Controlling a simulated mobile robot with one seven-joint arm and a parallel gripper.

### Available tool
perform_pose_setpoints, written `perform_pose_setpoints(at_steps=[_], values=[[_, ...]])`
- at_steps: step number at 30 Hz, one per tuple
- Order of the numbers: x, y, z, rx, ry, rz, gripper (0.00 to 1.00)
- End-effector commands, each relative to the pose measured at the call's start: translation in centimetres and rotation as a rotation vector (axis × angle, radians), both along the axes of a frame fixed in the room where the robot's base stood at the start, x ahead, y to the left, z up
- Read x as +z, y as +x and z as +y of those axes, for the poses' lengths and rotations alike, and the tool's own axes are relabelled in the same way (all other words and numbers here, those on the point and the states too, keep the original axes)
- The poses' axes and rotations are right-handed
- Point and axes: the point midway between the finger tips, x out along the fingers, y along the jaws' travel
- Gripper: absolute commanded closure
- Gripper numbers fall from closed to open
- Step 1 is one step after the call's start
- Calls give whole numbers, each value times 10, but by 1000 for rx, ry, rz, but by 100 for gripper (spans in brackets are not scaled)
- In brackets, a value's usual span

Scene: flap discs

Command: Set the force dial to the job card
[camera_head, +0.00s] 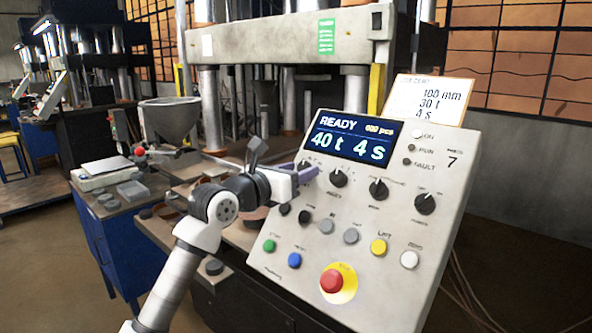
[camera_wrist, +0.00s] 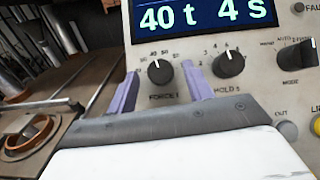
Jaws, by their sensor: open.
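The job card (camera_head: 428,100) stands on top of the console and reads 100 mm, 30 t and 4 s. The display (camera_head: 350,138) shows READY, 40 t and 4 s; its lower line also shows in the wrist view (camera_wrist: 205,16). The black force dial (camera_wrist: 159,71) sits below the 40 t reading, its pointer mark near the top. In the head view my gripper hides it. My gripper (camera_head: 306,172) is open at the panel, with one purple finger on each side of the dial. I cannot tell whether the fingers touch it.
The hold dial (camera_wrist: 229,64) is just right of my right finger, and the mode dial (camera_wrist: 297,55) is farther right. Below are several buttons and a red stop button (camera_head: 332,281) on yellow. A worktable with a round brown part (camera_wrist: 33,133) lies left of the console.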

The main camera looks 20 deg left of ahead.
Motion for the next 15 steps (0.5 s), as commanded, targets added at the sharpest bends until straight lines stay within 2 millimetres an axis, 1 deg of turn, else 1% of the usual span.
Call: perform_pose_setpoints(at_steps=[1,11,15], values=[[0,0,0,0,0,0,50],[0,0,0,0,0,0,93],[0,0,0,4,-5,1,93]])
